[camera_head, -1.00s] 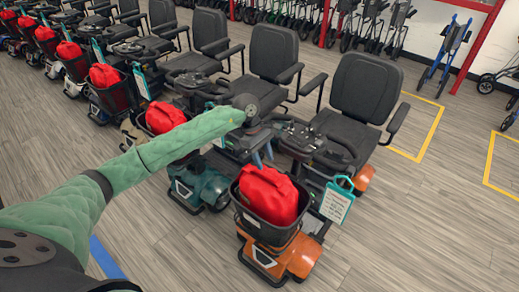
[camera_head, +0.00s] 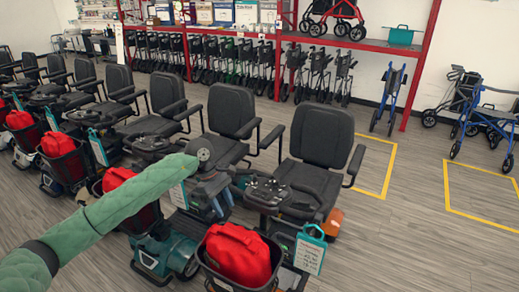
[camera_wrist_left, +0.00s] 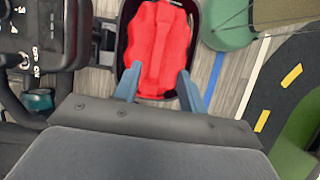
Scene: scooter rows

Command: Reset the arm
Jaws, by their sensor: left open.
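My left arm, in a green padded sleeve (camera_head: 110,208), reaches in from the left in the head view. My left gripper (camera_head: 222,205) is above the scooter row, beside the nearest orange scooter's handlebar. In the left wrist view its two blue-grey fingers (camera_wrist_left: 158,88) are spread apart. Between and beyond them a red bag (camera_wrist_left: 158,45) lies in a black basket; nothing is held. The red bag in the nearest basket also shows in the head view (camera_head: 238,254). My right gripper is not in view.
A row of scooters with black seats (camera_head: 321,136) stretches to the left. Red shelving (camera_head: 412,70) with folded walkers stands behind, and blue rollators (camera_head: 485,120) at the right. The wood floor with yellow outlines (camera_head: 375,178) is clear at right.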

